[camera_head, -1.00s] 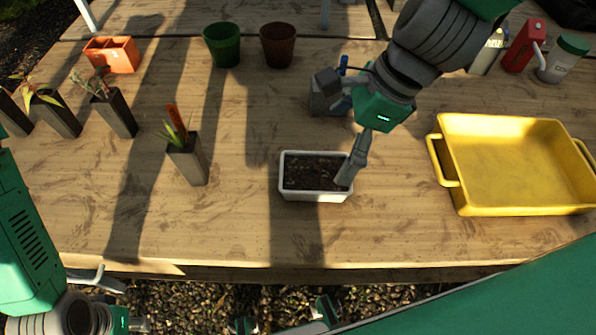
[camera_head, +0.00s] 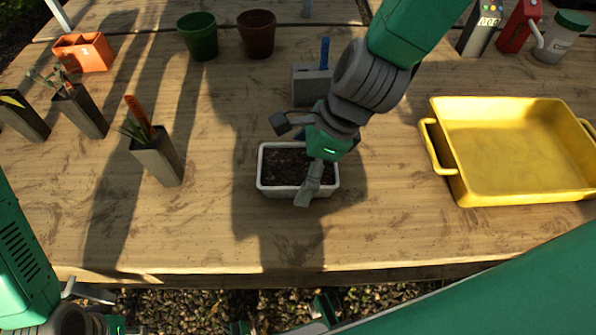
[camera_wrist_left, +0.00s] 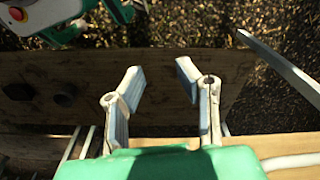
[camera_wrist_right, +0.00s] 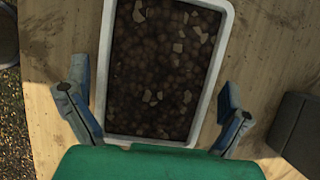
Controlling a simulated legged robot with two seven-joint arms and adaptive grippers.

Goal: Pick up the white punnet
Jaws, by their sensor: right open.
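The white punnet (camera_head: 275,192) stands on the wooden table in the head view, filled with dark brown soil. In the right wrist view its white rim (camera_wrist_right: 213,85) lies between the two fingers. My right gripper (camera_head: 292,160) is open over the punnet, one finger by its front right side and the other near its back edge. Whether the fingers touch the rim I cannot tell. My left gripper (camera_wrist_left: 159,80) is open and empty in the left wrist view, over the table's edge and gravel.
A yellow tray (camera_head: 447,180) stands to the right. A grey holder (camera_head: 311,84) with a blue item is just behind the punnet. Grey plant pots (camera_head: 160,165) stand to the left. Green (camera_head: 198,38) and brown pots (camera_head: 257,35) stand at the back. The table in front is clear.

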